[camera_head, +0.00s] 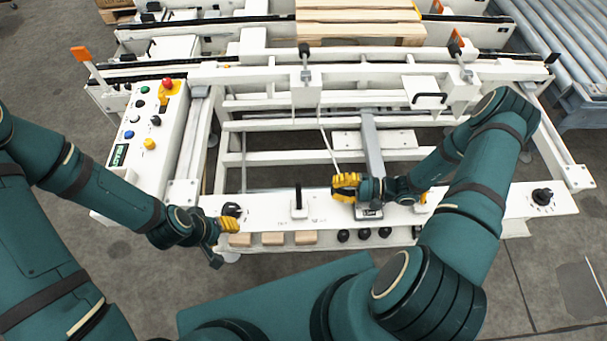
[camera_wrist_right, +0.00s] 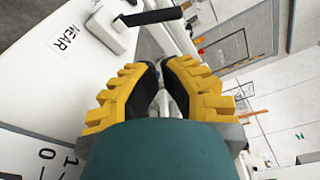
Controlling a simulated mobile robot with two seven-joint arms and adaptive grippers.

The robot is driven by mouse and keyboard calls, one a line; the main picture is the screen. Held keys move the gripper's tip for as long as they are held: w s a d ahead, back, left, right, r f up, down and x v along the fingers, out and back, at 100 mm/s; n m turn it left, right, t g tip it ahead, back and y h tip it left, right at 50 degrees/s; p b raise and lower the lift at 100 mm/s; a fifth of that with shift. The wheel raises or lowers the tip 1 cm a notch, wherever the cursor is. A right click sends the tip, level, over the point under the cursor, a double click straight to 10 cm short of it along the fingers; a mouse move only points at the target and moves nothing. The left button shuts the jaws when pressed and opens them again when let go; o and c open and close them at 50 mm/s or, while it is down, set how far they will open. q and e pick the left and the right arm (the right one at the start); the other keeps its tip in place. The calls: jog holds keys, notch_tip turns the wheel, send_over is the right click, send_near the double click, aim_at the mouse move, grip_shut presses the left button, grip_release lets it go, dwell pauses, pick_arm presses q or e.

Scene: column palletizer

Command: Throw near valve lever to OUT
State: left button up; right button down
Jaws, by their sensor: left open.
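The near valve lever (camera_head: 298,198) is a black handle on a small white block on the front panel (camera_head: 265,207). In the head view its handle points up the picture, away from me. In the right wrist view the black lever (camera_wrist_right: 150,17) stands at the top, beside a NEAR label (camera_wrist_right: 62,38). My right gripper (camera_head: 338,187) is to the right of the lever, apart from it. Its yellow fingertips (camera_wrist_right: 160,66) are close together with a narrow gap and nothing seen between them. My left gripper (camera_head: 236,224) is open at the panel's left end, by a black knob (camera_head: 232,210). The OUT marking is too small to read.
A control box (camera_head: 150,130) with colored buttons and a red stop button (camera_head: 167,83) stands at left. Wooden blocks (camera_head: 272,239) and black knobs (camera_head: 364,233) line the panel's front edge. Another black knob (camera_head: 542,196) is at the far right. White frame rails lie behind.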

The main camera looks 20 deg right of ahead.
aim_at(299, 196)
jog(key=shift+w+d, duration=0.1)
jog(key=shift+w, duration=0.05)
jog(key=x, duration=1)
